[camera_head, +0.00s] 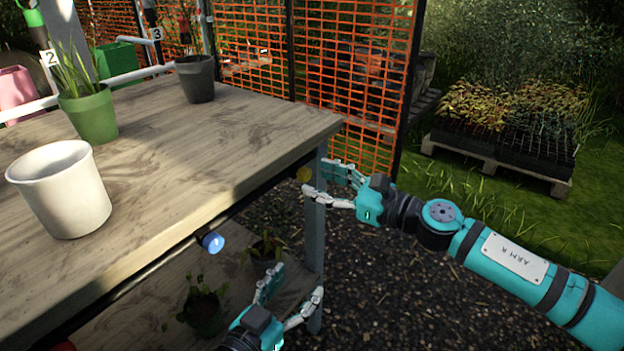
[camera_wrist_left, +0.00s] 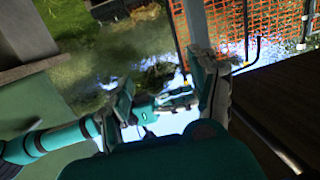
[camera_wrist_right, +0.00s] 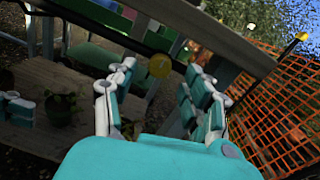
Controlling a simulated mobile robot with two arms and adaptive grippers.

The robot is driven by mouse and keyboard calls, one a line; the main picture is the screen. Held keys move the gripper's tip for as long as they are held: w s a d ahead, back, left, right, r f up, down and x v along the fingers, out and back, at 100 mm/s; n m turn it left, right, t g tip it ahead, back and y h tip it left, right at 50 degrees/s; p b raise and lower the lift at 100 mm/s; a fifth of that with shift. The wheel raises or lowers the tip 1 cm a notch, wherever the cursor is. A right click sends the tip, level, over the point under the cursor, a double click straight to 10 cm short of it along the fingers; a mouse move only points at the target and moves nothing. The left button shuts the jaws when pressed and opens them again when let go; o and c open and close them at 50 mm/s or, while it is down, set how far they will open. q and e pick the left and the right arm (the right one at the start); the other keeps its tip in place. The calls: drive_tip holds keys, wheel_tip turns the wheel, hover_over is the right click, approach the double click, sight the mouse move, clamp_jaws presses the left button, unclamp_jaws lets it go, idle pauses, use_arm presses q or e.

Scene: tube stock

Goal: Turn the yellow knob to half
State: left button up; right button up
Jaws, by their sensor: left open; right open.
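The yellow knob (camera_head: 304,173) sits on the front rail of the wooden table near its right corner. In the right wrist view the yellow knob (camera_wrist_right: 159,66) shows between the finger tips, a little beyond them. My right gripper (camera_head: 317,181) is open and empty, its fingers pointing at the knob from the right. I cannot tell whether a finger touches it. My left gripper (camera_head: 296,282) is open and empty, lower down in front of the table's lower shelf. How far the knob is turned is too small to tell.
A blue knob (camera_head: 213,242) sits further left on the same rail. A white pot (camera_head: 62,190), a green pot with a plant (camera_head: 92,117) and a dark pot (camera_head: 196,82) stand on the tabletop (camera_head: 215,140). The table leg (camera_head: 314,235) is close to both grippers. An orange fence (camera_head: 345,80) stands behind.

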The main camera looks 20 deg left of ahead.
sight(303, 174)
use_arm(q)
drive_tip(key=shift+w+d+r+t, duration=0.1)
drive_tip(key=shift+r+t, duration=0.25)
drive_tip(key=shift+r, duration=0.15)
drive_tip(key=shift+w+d+r+t, duration=0.1)
drive_tip(key=shift+r+t, duration=0.25)
drive_tip(key=shift+r, duration=0.1)
use_arm(e)
drive_tip(key=shift+x, duration=1.35)
drive_tip(key=shift+c, duration=0.4)
use_arm(q)
drive_tip(key=shift+s, duration=0.1)
use_arm(e)
clamp_jaws()
